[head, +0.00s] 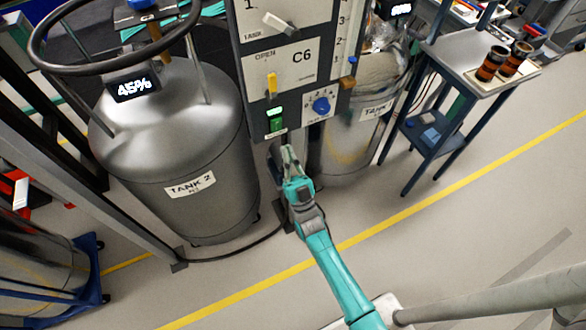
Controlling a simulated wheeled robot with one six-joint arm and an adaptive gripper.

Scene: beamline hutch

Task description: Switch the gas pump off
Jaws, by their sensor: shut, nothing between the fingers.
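A grey control panel (298,55) stands upright between two metal tanks. Near its lower edge is a small green rocker-like switch (276,125) with a lit green display (275,112) just above it. Its label is too small to read, so I cannot tell for sure that it is the gas pump's switch. To its right is a blue round knob (321,104) on a white dial plate. My gripper (288,151) is shut and empty, just below the panel's lower edge and a little right of the green switch. I cannot tell whether it touches the panel.
The tank marked TANK 2 (190,150) with a 45% display stands left. Another tank (352,140) stands behind and right of the panel. A yellow lever (272,85) and a grey lever (281,24) sit higher up. A blue-legged cart (465,60) stands right. Floor at right is clear.

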